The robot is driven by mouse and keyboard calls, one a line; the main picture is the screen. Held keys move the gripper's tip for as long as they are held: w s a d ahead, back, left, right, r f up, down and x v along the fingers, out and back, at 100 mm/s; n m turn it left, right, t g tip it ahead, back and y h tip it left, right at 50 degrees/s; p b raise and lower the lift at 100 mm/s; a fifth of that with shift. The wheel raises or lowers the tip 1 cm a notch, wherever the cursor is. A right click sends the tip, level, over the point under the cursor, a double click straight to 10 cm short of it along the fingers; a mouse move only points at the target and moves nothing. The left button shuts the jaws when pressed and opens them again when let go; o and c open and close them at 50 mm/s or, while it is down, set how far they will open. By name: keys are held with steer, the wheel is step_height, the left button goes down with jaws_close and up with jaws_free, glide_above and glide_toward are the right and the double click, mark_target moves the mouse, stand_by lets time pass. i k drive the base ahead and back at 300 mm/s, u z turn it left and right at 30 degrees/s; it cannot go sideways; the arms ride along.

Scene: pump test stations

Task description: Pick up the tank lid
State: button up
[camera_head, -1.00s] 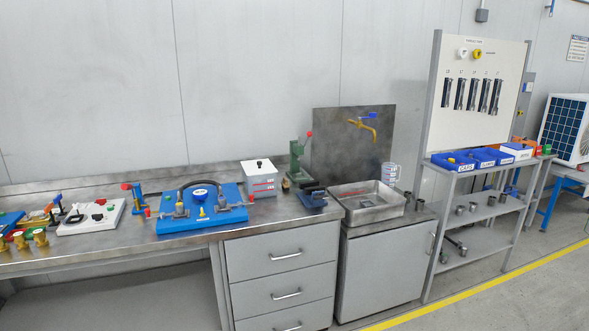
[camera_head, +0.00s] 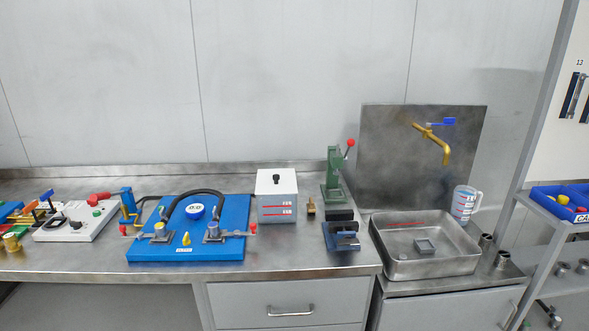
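The tank lid (camera_head: 277,182) is a flat white square cover with a black knob in its middle. It sits on the tank (camera_head: 276,207), a white and grey box with red level marks on its front. The tank stands on the steel bench, right of the blue pump board (camera_head: 188,243). My gripper is not in view.
A green press (camera_head: 334,178) and a dark blue vise (camera_head: 341,236) stand right of the tank, with a small brass piece (camera_head: 311,206) between. Farther right are a steel basin (camera_head: 425,259), a brass tap (camera_head: 437,141) and a measuring jug (camera_head: 464,203). The wall above the tank is clear.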

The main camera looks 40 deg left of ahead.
mark_target(269, 182)
steer(key=u, duration=0.55)
steer(key=i, duration=1.1)
steer(key=u, duration=1.65)
steer(key=i, duration=0.5)
steer(key=u, duration=0.45)
